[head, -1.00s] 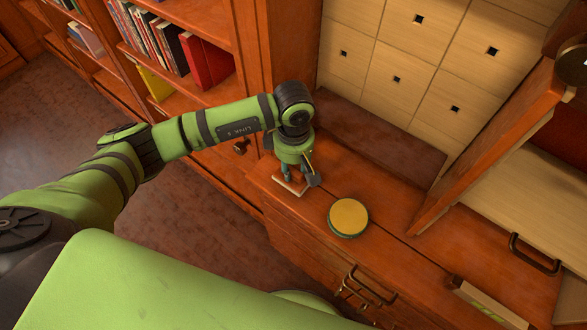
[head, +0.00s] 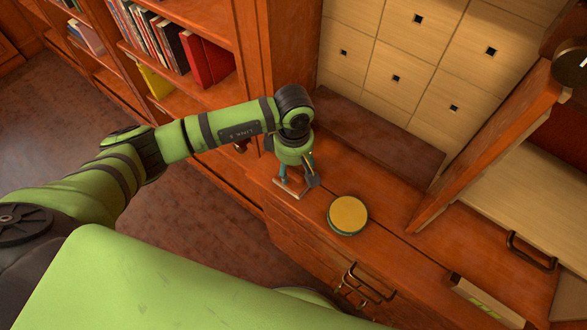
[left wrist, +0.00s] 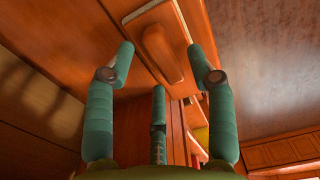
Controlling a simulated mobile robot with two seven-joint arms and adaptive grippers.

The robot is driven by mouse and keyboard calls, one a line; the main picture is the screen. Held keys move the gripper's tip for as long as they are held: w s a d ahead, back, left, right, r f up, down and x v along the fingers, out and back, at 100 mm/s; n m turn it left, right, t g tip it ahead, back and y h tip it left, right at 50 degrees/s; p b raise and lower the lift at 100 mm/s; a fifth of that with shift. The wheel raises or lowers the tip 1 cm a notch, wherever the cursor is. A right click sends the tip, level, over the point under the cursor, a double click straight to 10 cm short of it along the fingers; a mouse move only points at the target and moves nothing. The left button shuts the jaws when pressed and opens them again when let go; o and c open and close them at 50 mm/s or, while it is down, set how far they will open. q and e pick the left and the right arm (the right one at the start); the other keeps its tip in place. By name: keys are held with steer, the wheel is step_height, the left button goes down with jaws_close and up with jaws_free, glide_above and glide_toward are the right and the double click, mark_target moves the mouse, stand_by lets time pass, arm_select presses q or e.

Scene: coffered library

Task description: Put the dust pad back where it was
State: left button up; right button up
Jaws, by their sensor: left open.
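The dust pad (head: 290,192) lies flat on the wooden counter near its front left corner, mostly hidden under my left gripper in the head view. In the left wrist view the dust pad (left wrist: 165,52) shows a raised wooden handle and a pale edge. My left gripper (head: 297,181) is open over it, pointing down. In the left wrist view its green fingers (left wrist: 162,72) are spread around the handle with gaps on both sides, and nothing is gripped. My right gripper is out of view.
A round green tin with a yellow top (head: 348,214) stands on the counter just right of the pad. Pale drawers (head: 395,75) rise behind. A bookshelf (head: 190,75) is at the left. An upright wooden panel (head: 490,150) bounds the counter's right side.

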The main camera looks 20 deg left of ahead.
mark_target(294, 172)
arm_select(q)
step_height(294, 172, up, 10)
steer(key=b, duration=0.1)
steer(key=shift+r+b, duration=0.25)
steer(key=shift+b, duration=0.1)
